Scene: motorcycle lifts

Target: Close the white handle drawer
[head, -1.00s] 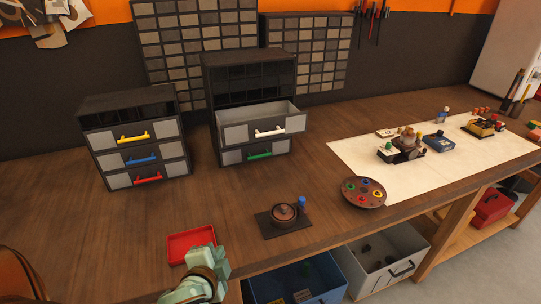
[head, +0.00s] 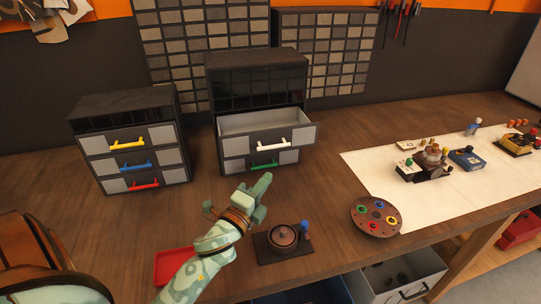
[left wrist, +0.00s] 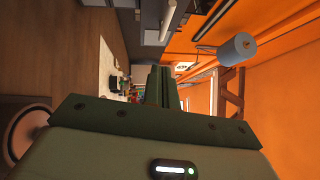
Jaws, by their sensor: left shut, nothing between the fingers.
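The white handle (head: 273,145) is on the upper drawer (head: 262,123) of the right-hand black cabinet (head: 257,75). That drawer stands pulled out, with its open grey interior showing. My left gripper (head: 263,186) is shut and empty, in front of and below this drawer, apart from the handle. In the left wrist view its fingers (left wrist: 161,86) are together, and a pale bar, which looks like the white handle, shows at the top. My right gripper is not in view.
Below the open drawer is a green-handled drawer (head: 265,163). Another cabinet (head: 125,110) with yellow, blue and red handles stands left. A round lidded pot (head: 284,236) and a red tray (head: 172,266) are near my arm. A palette (head: 376,216) lies to the right.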

